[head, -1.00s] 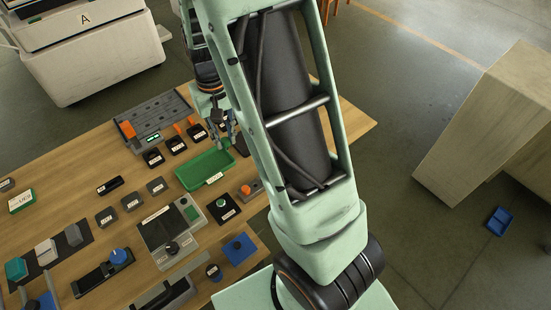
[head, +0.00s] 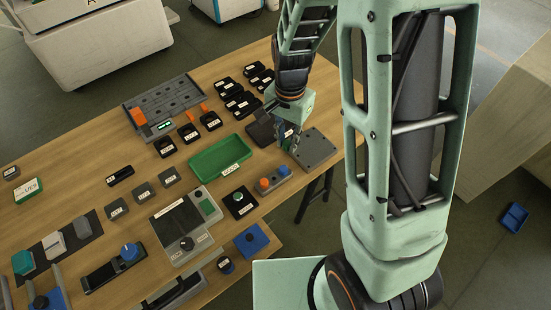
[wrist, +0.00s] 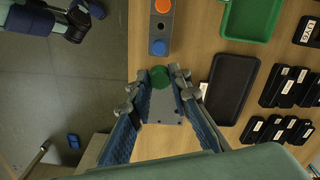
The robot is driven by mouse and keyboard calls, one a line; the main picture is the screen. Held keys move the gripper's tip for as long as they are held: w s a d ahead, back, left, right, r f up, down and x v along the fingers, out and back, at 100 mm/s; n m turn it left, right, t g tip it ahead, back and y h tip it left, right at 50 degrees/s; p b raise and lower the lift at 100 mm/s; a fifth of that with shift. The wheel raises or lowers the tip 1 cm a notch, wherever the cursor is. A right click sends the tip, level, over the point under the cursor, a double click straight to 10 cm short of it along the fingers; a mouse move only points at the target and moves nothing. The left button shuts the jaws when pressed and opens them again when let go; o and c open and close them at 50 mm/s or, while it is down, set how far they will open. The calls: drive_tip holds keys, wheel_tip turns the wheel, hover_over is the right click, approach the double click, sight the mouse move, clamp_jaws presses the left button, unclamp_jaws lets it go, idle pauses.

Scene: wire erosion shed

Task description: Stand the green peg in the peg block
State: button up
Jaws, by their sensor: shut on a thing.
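The green peg (wrist: 160,77) shows end-on as a green disc between my fingertips in the wrist view. My gripper (wrist: 165,80) is shut on it, and it also shows in the head view (head: 290,143). My fingers largely hide the peg in the head view. The peg block (head: 273,181) is a narrow grey block near the table's right edge, with an orange peg and a blue peg standing in it. It also shows in the wrist view (wrist: 160,28), just above the green peg in the picture and apart from it.
A grey plate (head: 318,149) lies near my gripper. A green tray (head: 220,158) and a dark tray (wrist: 232,88) lie close by. Several black labelled boxes (head: 240,103) stand behind. Control boxes fill the table's front.

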drive_tip(key=s+a+f+m+b, duration=0.1)
drive_tip(key=s+a+f+m, duration=0.2)
drive_tip(key=a+m, duration=0.1)
drive_tip(key=b, duration=0.4)
hover_over(274, 172)
drive_tip(key=s, duration=0.2)
drive_tip(key=shift+f, duration=2.7)
drive_tip(key=shift+f+b, duration=1.2)
drive_tip(key=shift+f, duration=0.15)
drive_tip(key=o, duration=1)
drive_tip(key=shift+r, duration=0.2)
wheel_tip(274, 172, up, 7)
drive_tip(key=p, duration=0.5)
drive_tip(key=shift+a+f+p, duration=0.1)
drive_tip(key=shift+f+p, duration=0.05)
drive_tip(key=shift+p, duration=0.25)
